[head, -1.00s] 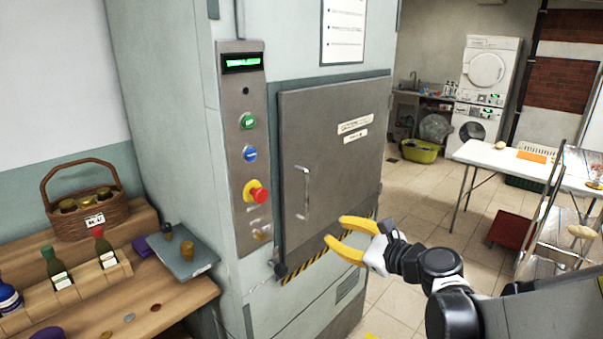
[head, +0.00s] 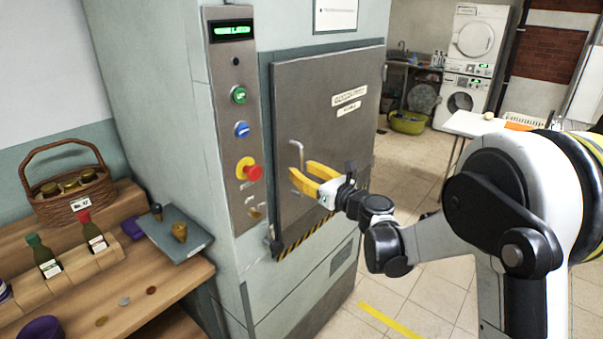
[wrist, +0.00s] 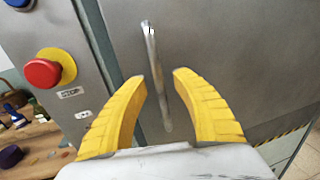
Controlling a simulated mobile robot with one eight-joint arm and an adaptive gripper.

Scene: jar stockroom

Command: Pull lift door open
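The lift door (head: 322,125) is a grey metal panel on the front of the lift cabinet, and it looks shut. Its vertical bar handle (head: 297,166) is near the door's left edge. It also shows in the wrist view (wrist: 156,75). My gripper (head: 304,176) has yellow fingers, open and spread. In the wrist view the handle lies between the two fingertips (wrist: 160,78), with a gap on both sides. The fingers hide part of the handle in the head view. I cannot tell how far the fingertips are from the door.
Left of the door is a control panel (head: 225,120) with green and blue buttons and a red stop knob (head: 250,170). A wooden bench (head: 130,290) with bottles and a basket (head: 72,195) stands at left. Open tiled floor (head: 400,290) lies right of the cabinet.

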